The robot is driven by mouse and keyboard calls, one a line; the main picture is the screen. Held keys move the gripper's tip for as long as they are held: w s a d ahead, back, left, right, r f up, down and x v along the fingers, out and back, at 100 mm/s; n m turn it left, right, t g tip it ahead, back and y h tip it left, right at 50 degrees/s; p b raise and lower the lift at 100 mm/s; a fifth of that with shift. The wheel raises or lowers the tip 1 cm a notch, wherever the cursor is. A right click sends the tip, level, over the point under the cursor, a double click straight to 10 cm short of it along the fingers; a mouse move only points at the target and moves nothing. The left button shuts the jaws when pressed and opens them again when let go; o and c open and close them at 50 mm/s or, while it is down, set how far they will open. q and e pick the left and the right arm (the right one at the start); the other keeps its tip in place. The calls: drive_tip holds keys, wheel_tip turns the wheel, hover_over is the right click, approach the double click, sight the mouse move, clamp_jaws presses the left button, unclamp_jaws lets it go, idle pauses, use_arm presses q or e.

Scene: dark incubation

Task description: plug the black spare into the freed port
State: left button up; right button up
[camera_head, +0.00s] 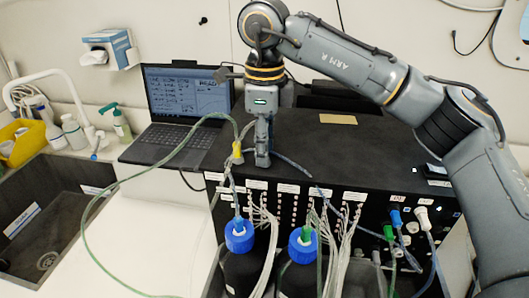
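My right gripper (262,158) points down over the left part of the black unit's top (345,150). Its fingers look close together, but I cannot tell whether they are shut or hold anything. The unit's front carries rows of small ports and labels. A blue plug (396,218), a white plug (422,218) and a green plug (389,233) with cables are at its right end. I cannot make out the black spare or a freed port against the dark front. My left gripper is not in view.
A green tube with a yellow piece (237,152) loops just left of my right gripper. Two blue-capped bottles (239,236) (303,245) and pale cable bundles stand before the unit. A laptop (187,92) and sink (50,225) are left.

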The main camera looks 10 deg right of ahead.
idle(0.8)
clamp_jaws()
drive_tip(key=shift+r, duration=0.1)
drive_tip(key=shift+r+p, duration=2.05)
drive_tip(key=shift+r, duration=0.9)
drive_tip(key=shift+f, duration=0.1)
